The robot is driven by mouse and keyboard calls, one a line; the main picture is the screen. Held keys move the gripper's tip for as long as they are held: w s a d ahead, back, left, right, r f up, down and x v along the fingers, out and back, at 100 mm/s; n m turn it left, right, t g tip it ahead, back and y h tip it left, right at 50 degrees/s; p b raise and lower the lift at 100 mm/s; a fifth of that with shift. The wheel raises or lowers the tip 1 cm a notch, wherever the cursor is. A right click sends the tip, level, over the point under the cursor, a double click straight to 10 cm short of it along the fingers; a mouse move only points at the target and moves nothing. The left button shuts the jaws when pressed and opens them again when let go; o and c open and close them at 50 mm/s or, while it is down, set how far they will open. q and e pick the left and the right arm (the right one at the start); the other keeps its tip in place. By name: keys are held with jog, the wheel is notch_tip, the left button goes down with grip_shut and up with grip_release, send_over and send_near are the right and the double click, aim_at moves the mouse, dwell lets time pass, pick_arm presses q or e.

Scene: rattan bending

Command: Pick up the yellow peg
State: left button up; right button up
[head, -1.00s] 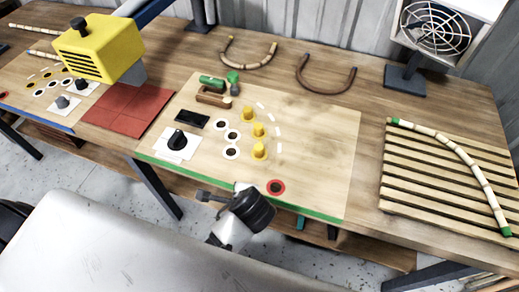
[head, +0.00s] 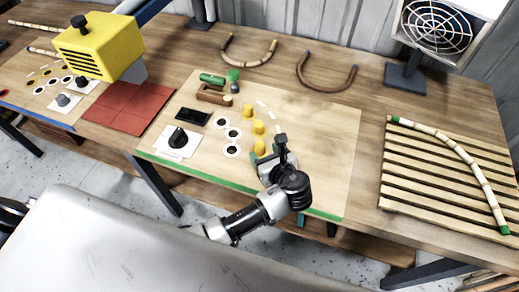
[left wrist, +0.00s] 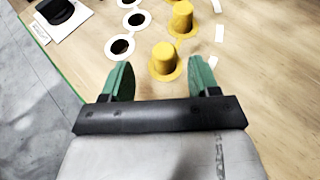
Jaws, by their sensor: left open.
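Three yellow pegs stand upright in a slanting row on the pale board: a far one (head: 246,112), a middle one (head: 259,127) and a near one (head: 260,146). My left gripper (head: 270,154) is open and empty over the board's front part, close to the near peg. In the left wrist view, the near peg (left wrist: 164,61) appears between and just beyond the green fingertips (left wrist: 161,72), with no visible contact. Another yellow peg (left wrist: 182,19) stands behind it. My right gripper is not in view.
White-ringed holes (head: 232,133) lie left of the pegs, with a black dial (head: 178,138) beyond. A wooden block (head: 213,94) and green pieces (head: 212,79) lie behind. A slatted rack (head: 440,185) stands right. The board's right part is clear.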

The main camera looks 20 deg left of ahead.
aim_at(262, 149)
pick_arm(q)
jog(key=x, duration=0.5)
jog(key=shift+w+f+p, duration=0.3)
jog(key=shift+f+p, duration=0.1)
jog(key=shift+f, duration=0.05)
jog(key=shift+s+d, duration=0.1)
jog(key=c, duration=1)
jog(key=shift+r, duration=0.1)
